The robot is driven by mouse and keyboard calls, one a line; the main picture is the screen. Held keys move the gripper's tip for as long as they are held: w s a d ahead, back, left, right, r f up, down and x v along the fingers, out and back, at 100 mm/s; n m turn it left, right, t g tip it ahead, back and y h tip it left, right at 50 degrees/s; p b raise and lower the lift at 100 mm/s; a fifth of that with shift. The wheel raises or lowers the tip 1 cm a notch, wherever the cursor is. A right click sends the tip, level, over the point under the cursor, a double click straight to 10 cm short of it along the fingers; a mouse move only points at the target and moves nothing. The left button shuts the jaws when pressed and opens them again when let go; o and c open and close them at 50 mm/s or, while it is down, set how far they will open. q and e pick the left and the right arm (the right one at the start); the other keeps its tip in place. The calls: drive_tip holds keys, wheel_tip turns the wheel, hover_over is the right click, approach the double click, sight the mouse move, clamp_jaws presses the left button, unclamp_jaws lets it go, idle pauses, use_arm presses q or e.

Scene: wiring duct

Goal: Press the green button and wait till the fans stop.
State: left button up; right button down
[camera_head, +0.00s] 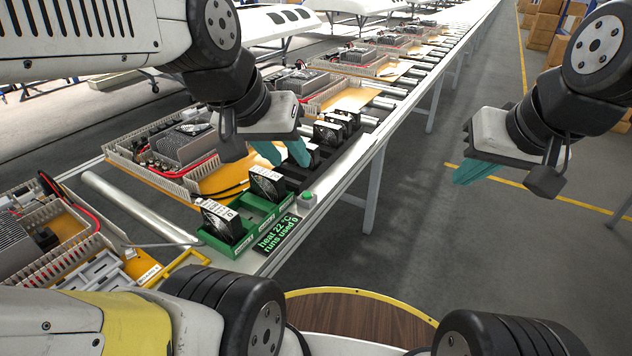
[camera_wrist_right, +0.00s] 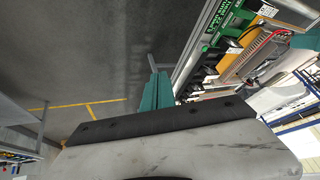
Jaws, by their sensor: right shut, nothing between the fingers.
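The green button (camera_head: 307,198) sits on a small pale base at the conveyor's near right edge. Beside it a black display (camera_head: 278,234) reads heat 22 °C, runs used 0; it also shows in the right wrist view (camera_wrist_right: 222,22). Black fans stand upright in the green holder: a near fan (camera_head: 222,222) and a farther fan (camera_head: 267,184). My left gripper (camera_head: 290,160) is above the line behind the button, its teal fingers apart and nothing seen between them. My right gripper (camera_head: 468,174) is shut and empty, over the floor right of the line; its fingers show in the wrist view (camera_wrist_right: 157,88).
More black fans (camera_head: 332,130) stand in dark holders behind the green one, near my left gripper. Open wiring trays (camera_head: 180,150) line the conveyor's left side. The floor (camera_head: 410,215) right of the line is clear.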

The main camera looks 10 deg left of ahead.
drive_tip(key=w+a+n+y, duration=0.1)
drive_tip(key=w+a, duration=0.6)
drive_tip(key=w, duration=0.4)
drive_tip(key=m+y, duration=0.1)
drive_tip(key=y, duration=0.2)
hover_over(309, 195)
wheel_tip(309, 195, down, 23)
drive_tip(key=shift+s+a+r, duration=0.1)
drive_tip(key=shift+r, duration=0.1)
drive_tip(key=shift+f, duration=0.15)
drive_tip(key=shift+f, duration=4.3)
drive_tip(key=shift+f, duration=0.4)
